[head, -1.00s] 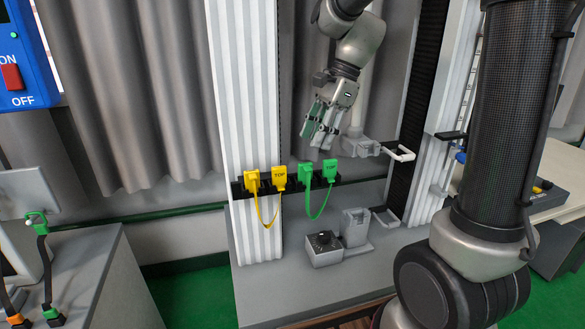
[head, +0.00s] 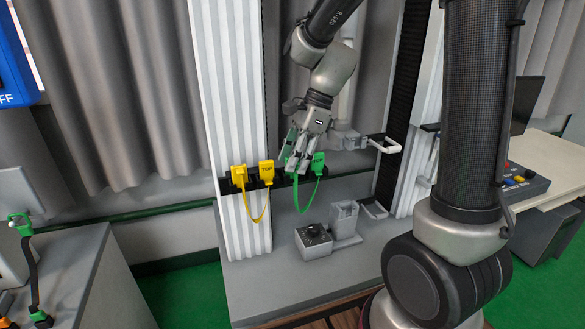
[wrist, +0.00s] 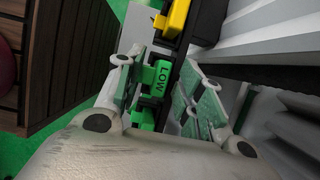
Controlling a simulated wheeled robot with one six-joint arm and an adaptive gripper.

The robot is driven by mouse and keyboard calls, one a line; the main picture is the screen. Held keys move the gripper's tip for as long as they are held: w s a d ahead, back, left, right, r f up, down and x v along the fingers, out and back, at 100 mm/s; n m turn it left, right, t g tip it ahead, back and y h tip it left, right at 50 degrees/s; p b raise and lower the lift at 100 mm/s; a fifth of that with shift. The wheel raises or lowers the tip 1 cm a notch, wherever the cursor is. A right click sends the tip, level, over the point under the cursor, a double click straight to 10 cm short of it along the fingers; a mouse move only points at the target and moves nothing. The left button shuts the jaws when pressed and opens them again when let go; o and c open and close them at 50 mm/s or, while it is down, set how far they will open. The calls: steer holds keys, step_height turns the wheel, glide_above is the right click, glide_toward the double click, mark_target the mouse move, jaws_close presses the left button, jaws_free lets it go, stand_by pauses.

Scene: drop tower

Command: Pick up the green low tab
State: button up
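The green low tab (wrist: 162,76), marked LOW, shows in the wrist view between the two fingers of my gripper (wrist: 164,62). The fingers stand apart on either side of it, with visible gaps. In the head view my gripper (head: 295,164) points down at the black rack (head: 340,171) and mostly hides the low tab. A second green tab (head: 318,161) sits just right of it on the rack, with a green cord hanging in a loop below.
Two yellow tabs (head: 252,174) joined by a yellow cord sit left on the same rack. A ribbed white column (head: 229,90) stands behind them. A grey box with a black knob (head: 314,240) is on the platform below. A grey bracket (head: 388,144) projects at right.

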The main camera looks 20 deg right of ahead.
jaws_close()
steer(key=shift+r, duration=0.1)
